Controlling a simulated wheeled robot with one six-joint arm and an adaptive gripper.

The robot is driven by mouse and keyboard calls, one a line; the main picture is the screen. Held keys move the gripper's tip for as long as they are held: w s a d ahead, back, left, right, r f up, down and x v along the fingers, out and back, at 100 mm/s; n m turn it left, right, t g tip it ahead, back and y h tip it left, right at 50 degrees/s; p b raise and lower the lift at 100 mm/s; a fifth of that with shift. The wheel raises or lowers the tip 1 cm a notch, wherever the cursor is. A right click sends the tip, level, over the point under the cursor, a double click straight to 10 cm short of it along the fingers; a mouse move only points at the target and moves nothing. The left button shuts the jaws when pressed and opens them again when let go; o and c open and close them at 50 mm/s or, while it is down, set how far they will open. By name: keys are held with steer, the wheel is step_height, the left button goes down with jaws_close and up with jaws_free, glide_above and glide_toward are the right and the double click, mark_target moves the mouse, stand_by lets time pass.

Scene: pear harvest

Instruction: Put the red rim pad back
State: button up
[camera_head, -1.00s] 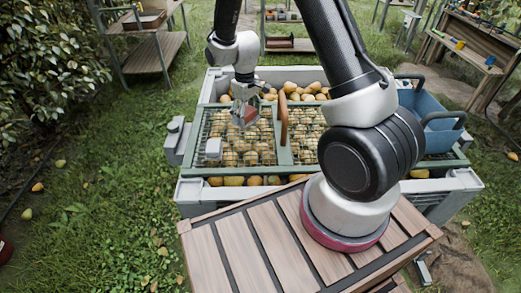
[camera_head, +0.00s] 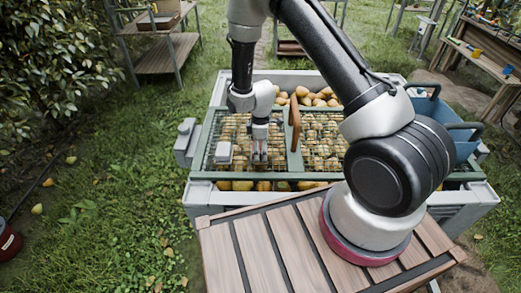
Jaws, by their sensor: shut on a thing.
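My gripper (camera_head: 260,158) points down over the left half of the green-framed wire grid (camera_head: 208,140) that lies across a grey bin of pears. It is shut on a small reddish thing at its fingertips, which looks like the red rim pad. The fingers mostly hide the pad, and I cannot tell whether it touches the grid. A pale grey block (camera_head: 224,152) sits on the grid just left of my gripper. Another grey block (camera_head: 185,140) is at the bin's left rim.
The grey bin (camera_head: 200,194) holds pears under the grid. A brown upright handle (camera_head: 294,118) stands just right of my gripper. A blue crate (camera_head: 466,145) is at the bin's right side. Slatted wood (camera_head: 262,262) fills the near foreground. Grass lies open to the left.

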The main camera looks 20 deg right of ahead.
steer(key=shift+f, duration=0.3)
steer(key=o, duration=1)
steer(key=shift+f, duration=0.15)
step_height(320, 180, up, 12)
step_height(320, 180, up, 13)
steer(key=m+t, duration=0.1)
steer(key=m, duration=0.2)
glide_above(260, 147)
steer(key=s+d, duration=0.1)
steer(key=d, duration=0.3)
steer(key=s+d+r+m+t, duration=0.1)
steer(key=s+d+r+m, duration=0.3)
steer(key=r, duration=0.5)
steer(key=s+d+r+m, duration=0.2)
steer(key=s+r, duration=0.2)
steer(key=s, duration=0.3)
steer(key=s+d+r+m+t, duration=0.1)
steer(key=s+d+r+m, duration=0.1)
steer(key=s, duration=0.5)
steer(key=s+d+r+m+t, duration=0.1)
steer(key=s+d+r+m, duration=0.1)
steer(key=s+r, duration=0.4)
steer(key=shift+s+d+m, duration=0.4)
steer(key=shift+s+m, duration=0.3)
